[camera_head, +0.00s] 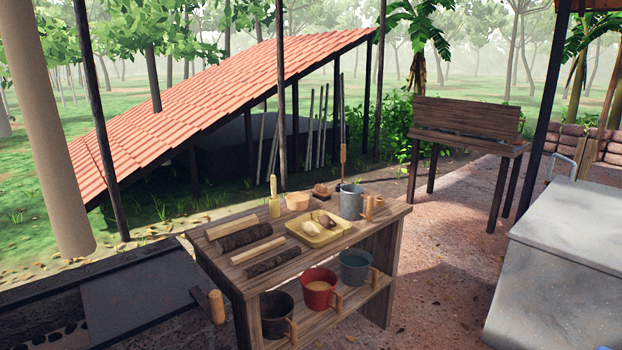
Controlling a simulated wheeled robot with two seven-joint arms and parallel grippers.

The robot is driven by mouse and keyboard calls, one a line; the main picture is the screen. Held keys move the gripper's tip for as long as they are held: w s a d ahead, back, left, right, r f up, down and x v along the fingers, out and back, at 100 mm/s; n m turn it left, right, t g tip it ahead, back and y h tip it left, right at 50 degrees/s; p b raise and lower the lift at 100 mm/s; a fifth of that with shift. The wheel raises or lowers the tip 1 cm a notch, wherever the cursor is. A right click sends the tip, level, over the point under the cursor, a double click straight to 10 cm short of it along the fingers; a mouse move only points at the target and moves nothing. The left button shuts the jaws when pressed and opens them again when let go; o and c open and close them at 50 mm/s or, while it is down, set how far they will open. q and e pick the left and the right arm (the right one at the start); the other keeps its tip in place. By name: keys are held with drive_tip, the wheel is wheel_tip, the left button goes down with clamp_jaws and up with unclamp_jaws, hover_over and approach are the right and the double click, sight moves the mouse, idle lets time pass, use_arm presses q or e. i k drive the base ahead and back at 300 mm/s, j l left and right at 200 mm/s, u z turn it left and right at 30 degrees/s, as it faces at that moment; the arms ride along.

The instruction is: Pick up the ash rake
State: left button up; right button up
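I cannot pick out the ash rake for certain. A tool with an upright brown wooden handle (343,156) and a thin dark lower part stands at the back of the wooden table, behind the grey metal can; its lower end is hidden. Another wooden handle end (217,307) on a dark bar juts out at the table's left side, low down; the rest of it is hidden or too dark to tell. Neither of my grippers shows in the view.
The wooden table (265,282) holds logs, a yellow tray (292,232), a grey can (351,205) and small tools. Several buckets stand on its lower shelf. A dark slab (140,290) lies left, a pale block (560,290) right. The ground between table and block is clear.

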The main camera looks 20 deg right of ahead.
sight(343, 154)
drive_tip(key=i+l+u, duration=0.25)
drive_tip(key=l+u, duration=0.3)
drive_tip(key=i+l+u, duration=0.25)
drive_tip(key=l, duration=0.15)
drive_tip(key=k, duration=0.1)
